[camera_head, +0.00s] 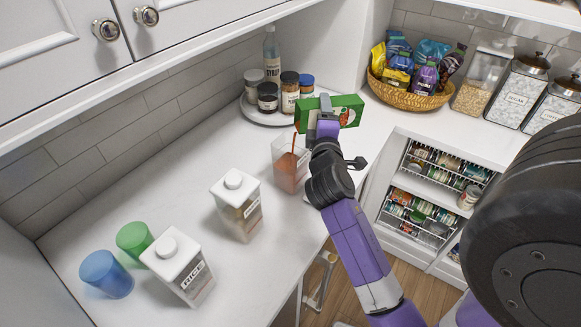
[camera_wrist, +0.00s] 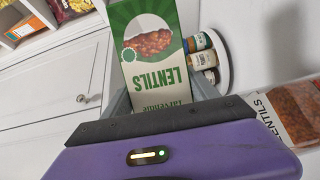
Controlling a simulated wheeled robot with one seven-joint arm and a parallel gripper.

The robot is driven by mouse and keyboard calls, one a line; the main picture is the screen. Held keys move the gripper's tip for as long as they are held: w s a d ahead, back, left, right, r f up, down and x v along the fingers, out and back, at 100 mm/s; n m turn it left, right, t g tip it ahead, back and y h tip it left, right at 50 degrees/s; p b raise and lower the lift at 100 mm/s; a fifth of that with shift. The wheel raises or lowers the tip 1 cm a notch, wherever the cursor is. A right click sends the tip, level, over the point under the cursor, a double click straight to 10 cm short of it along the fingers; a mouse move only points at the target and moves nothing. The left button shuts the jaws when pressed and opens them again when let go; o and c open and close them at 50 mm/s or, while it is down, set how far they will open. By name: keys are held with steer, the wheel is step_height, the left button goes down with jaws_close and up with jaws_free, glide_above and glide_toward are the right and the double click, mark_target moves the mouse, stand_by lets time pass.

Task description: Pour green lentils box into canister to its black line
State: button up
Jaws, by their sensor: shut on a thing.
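My gripper (camera_head: 325,115) is shut on a green lentils box (camera_head: 346,107), which lies tipped on its side above the counter. In the wrist view the box (camera_wrist: 152,45) shows the word LENTILS and a picture of reddish-brown lentils. A thin reddish-brown stream runs from the box's left end down into an open clear canister (camera_head: 283,158). The canister stands upright just below and left of my gripper, partly filled with reddish-brown lentils (camera_head: 289,175). In the wrist view the canister (camera_wrist: 285,112) carries a LENTILS label. I cannot make out its black line.
A lidded white-topped canister (camera_head: 237,205), a RICE canister (camera_head: 178,266), a green cup (camera_head: 134,239) and a blue cup (camera_head: 106,274) stand to the left. A round tray (camera_head: 252,112) of jars is behind the box. A basket (camera_head: 408,98) of bags stands back right.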

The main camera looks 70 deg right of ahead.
steer(key=shift+a, duration=0.2)
steer(key=shift+d, duration=0.15)
steer(key=shift+w+d, duration=0.25)
steer(key=shift+d, duration=0.15)
stand_by(0.4)
steer(key=shift+s+a+f+n, duration=0.25)
steer(key=shift+a+n, duration=0.15)
steer(key=shift+a, duration=0.15)
steer(key=shift+r, duration=0.1)
steer(key=shift+w+d, duration=0.1)
steer(key=shift+w+d, duration=0.3)
steer(key=shift+d, duration=0.15)
